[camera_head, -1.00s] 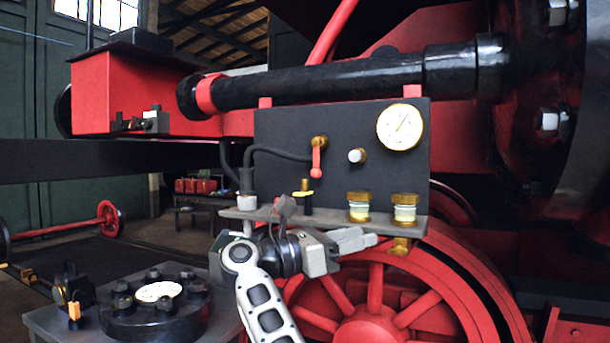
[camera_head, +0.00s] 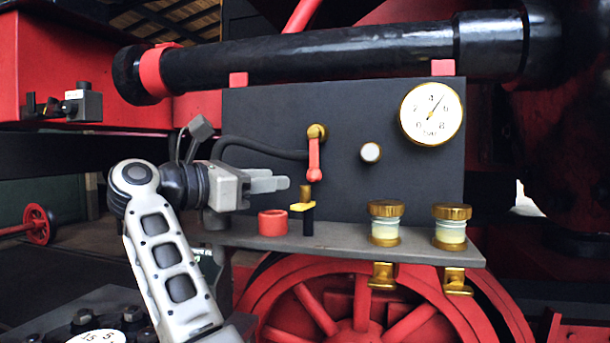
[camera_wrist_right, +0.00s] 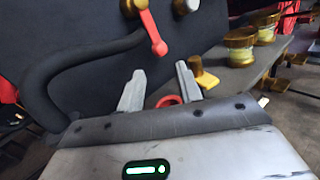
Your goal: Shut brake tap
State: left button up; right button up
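The brake tap (camera_head: 316,150) is a brass fitting with a red lever on the dark panel. Its lever hangs straight down. In the right wrist view the red lever (camera_wrist_right: 153,33) shows above and beyond the fingers. My right gripper (camera_head: 288,183) is left of the lever's lower end and a little below it, fingers pointing right. In the right wrist view the right gripper (camera_wrist_right: 160,70) has its two fingers apart, with nothing held between them. No contact with the lever shows. My left gripper is not in view.
The panel (camera_head: 400,190) carries a gauge (camera_head: 431,114) and a white knob (camera_head: 371,152). On the shelf (camera_head: 350,246) below stand a red ring (camera_head: 272,223), a brass-topped black post (camera_head: 307,215) and two brass-capped jars (camera_head: 386,223). A black hose (camera_head: 255,147) curves behind my gripper.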

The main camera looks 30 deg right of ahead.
aim_at(308, 176)
jog(key=d, duration=0.6)
jog(key=w+d+p, duration=0.1)
jog(key=d, duration=0.2)
grip_shut()
